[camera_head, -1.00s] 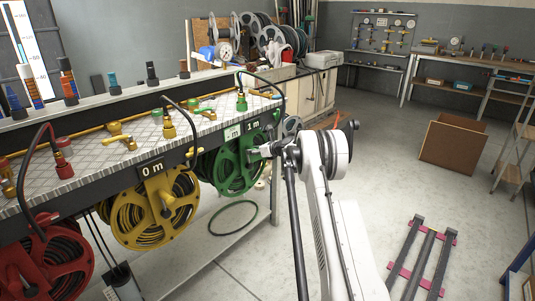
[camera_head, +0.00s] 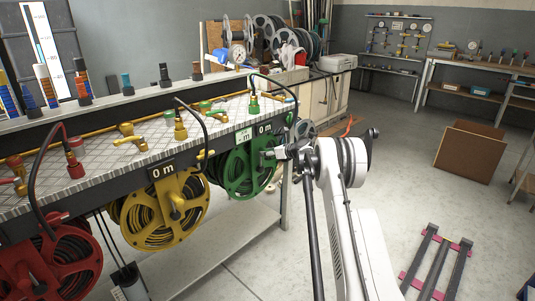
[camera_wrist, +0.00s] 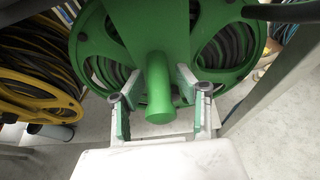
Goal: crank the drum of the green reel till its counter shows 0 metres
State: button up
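The green reel (camera_head: 238,168) hangs under the bench, and its drum fills the top of the wrist view (camera_wrist: 107,28). A green crank handle (camera_wrist: 160,102) points toward my wrist camera. My gripper (camera_wrist: 159,72) is at the reel's right side in the head view (camera_head: 277,154). In the wrist view its fingers stand one on each side of the handle, with visible gaps, so it looks open around the handle. Whether the tips touch it is hard to tell.
The yellow reel (camera_head: 170,212), with its counter (camera_head: 163,171) at 0 m, hangs to the left, and a red reel (camera_head: 50,265) further left. Hoses and valves stand on the bench top (camera_head: 105,152). The floor to the right is open, with a pink-and-grey rack (camera_head: 436,263) on it.

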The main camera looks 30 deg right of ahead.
jog(key=shift+o, duration=0.5)
jog(key=v, duration=1.2)
jog(key=shift+a+r, duration=0.1)
jog(key=shift+a, duration=0.05)
jog(key=s+a+r+n+g+p, duration=0.1)
jog(key=s+a+r+n+p, duration=0.1)
jog(key=s+a+r+n, duration=0.55)
jog(key=s+a+r+n+g+h+p, duration=0.1)
jog(key=s+a+r+n+g, duration=0.3)
jog(key=a+r, duration=0.65)
jog(key=s+a+r+n+t+p, duration=0.15)
jog(key=s+a+r+n, duration=0.25)
jog(key=s+a+r, duration=0.5)
jog(key=s+a+n+g+h+p, duration=0.1)
jog(key=s+a+n+g+p, duration=0.15)
jog(key=s+a+n, duration=1)
jog(key=s+f+n+h+p, duration=0.1)
jog(key=s+n, duration=0.1)
jog(key=s, duration=0.7)
jog(key=s+a+f+n+h+p, duration=0.1)
jog(key=s+n+p, duration=0.1)
jog(key=s, duration=0.8)
jog(key=shift+a+f+n, duration=0.25)
jog(key=shift+f+n, duration=0.15)
jog(key=shift+n, duration=0.1)
